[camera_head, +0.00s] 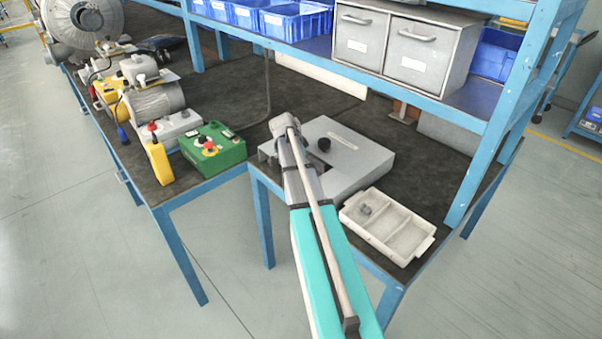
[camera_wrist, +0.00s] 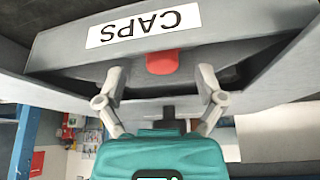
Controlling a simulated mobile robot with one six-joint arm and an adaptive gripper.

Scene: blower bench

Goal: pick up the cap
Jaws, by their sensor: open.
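A red, rounded cap (camera_wrist: 163,62) shows in the wrist view. It sits at the edge of a grey surface, just below a white label (camera_wrist: 143,24) reading CAPS, upside down in the picture. My gripper (camera_wrist: 160,80) is open, with one finger to each side of the cap and a clear gap on both sides. How far the cap lies beyond the fingertips I cannot tell. In the head view my arm reaches over the bench to the grey fixture; the fingers and the red cap are hidden there.
The grey fixture (camera_head: 362,158) carries a black knob. A pale divided tray (camera_head: 412,252) with small grey parts stands at the front right. A green control box (camera_head: 228,152) is to the left. Blue shelf posts and grey drawers (camera_head: 420,62) rise behind.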

